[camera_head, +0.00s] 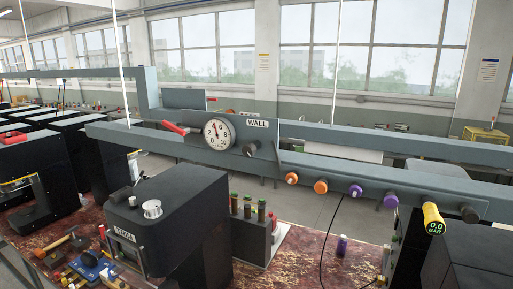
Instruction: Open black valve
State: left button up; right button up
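A grey overhead rail crosses the view and carries several valves and knobs. A black round knob (250,149) sits on it just right of a white dial gauge (219,133). A second black knob (469,214) sits near the rail's right end, beside a yellow digital gauge (433,218) that reads 0.0 BAR. I cannot tell from this view which black one is the valve, or how either is turned. Neither of my grippers shows in the view.
A red lever (174,128) is left of the dial. Orange knobs (320,187) and purple knobs (390,201) line the rail. Black machines (167,215) stand below on a reddish worktop (300,262) with tools. A black cable hangs from the rail.

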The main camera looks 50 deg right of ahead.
aim_at(470, 216)
jog(key=z, duration=4.55)
jog(key=k, duration=1)
jog(key=u, duration=1.25)
jog(key=i, duration=0.5)
